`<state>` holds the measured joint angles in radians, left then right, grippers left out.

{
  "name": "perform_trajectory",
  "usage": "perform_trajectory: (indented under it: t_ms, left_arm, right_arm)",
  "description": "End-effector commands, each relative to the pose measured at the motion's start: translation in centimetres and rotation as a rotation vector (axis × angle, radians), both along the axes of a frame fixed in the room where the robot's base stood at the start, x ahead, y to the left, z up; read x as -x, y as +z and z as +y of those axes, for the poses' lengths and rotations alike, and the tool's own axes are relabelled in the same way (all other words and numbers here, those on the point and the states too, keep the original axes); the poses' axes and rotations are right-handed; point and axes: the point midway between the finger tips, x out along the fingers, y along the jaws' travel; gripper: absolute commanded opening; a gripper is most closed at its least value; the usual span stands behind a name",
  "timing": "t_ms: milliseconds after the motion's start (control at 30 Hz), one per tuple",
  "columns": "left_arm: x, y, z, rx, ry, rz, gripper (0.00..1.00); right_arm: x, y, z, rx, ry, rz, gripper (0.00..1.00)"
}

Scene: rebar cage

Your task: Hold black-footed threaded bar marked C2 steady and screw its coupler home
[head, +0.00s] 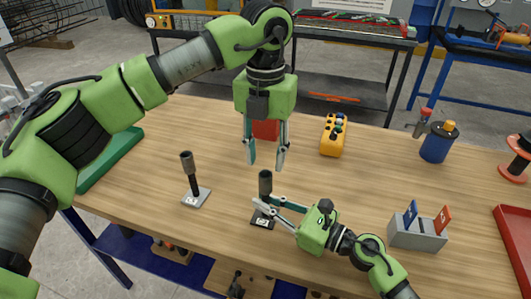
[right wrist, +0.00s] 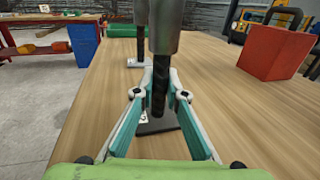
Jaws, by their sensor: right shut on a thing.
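The black-footed threaded bar (right wrist: 160,88) stands upright on the table. Its black foot (head: 263,219) carries a white label too small to read. A dark grey coupler (head: 265,182) sits on the bar's top and also shows large in the right wrist view (right wrist: 165,28). My right gripper (head: 265,204) is shut on the bar below the coupler, reaching in low from the right. My left gripper (head: 266,165) points down over the coupler, fingers apart and empty, tips near the coupler's top. How far the coupler is threaded on cannot be told.
A second bar with coupler (head: 189,170) stands on a grey foot to the left. A grey holder (head: 417,235) with blue and red tags is at right.

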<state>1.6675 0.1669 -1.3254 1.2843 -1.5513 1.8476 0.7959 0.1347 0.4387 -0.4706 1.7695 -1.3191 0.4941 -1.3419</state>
Motion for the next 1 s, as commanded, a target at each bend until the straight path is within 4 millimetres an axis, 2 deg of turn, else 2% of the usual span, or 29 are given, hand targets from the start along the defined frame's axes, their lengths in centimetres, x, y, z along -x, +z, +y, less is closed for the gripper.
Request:
perform_trajectory:
  t_ms: [467,1000]
  left_arm:
    - [0.0,-0.3,0.0,-0.001,0.023,0.001,0.35]
    - [0.0,-7.3,0.0,0.000,0.023,0.001,0.35]
  right_arm:
    - [0.0,0.1,0.0,-0.001,-0.001,-0.001,0.00]
    - [0.0,0.1,0.0,-0.001,-0.001,-0.001,0.00]
